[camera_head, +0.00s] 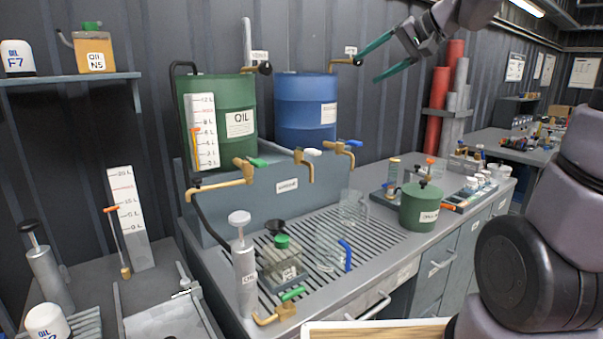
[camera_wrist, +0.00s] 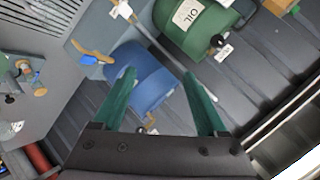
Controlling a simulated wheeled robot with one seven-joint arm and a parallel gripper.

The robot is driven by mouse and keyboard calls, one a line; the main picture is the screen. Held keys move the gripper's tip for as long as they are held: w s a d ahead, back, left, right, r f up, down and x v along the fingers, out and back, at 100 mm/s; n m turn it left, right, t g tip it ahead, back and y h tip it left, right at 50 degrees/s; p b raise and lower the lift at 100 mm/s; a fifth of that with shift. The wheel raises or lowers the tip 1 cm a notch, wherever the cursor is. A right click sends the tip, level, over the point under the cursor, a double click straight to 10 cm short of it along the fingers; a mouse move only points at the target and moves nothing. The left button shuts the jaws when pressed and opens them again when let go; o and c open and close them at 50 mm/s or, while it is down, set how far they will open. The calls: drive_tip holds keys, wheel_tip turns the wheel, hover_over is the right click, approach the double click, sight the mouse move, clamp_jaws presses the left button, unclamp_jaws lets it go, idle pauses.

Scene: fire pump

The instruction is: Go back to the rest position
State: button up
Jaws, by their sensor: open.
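My gripper (camera_head: 384,57) is raised at the upper middle of the head view, to the right of the blue drum and above the level of its lid. Its two green fingers are spread apart with nothing between them. In the wrist view the open fingers (camera_wrist: 160,92) reach from the bottom edge, and the blue drum (camera_wrist: 150,85) shows beyond and between them. The view there is strongly tilted.
Taps, a jug and a pump sit on the bench. A green pot (camera_head: 419,207) stands at right. Red and grey cylinders (camera_head: 440,110) stand against the back wall.

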drive_tip(key=s+d+f+m+h, duration=0.1)
drive_tip(key=s+d+f+h, duration=0.2)
drive_tip(key=s, duration=0.7)
drive_tip(key=s+d+f+m+h, duration=0.1)
drive_tip(key=s+d+f+h, duration=0.3)
drive_tip(key=s, duration=0.6)
drive_tip(key=shift+d+f, duration=0.2)
drive_tip(key=shift+f, duration=0.5)
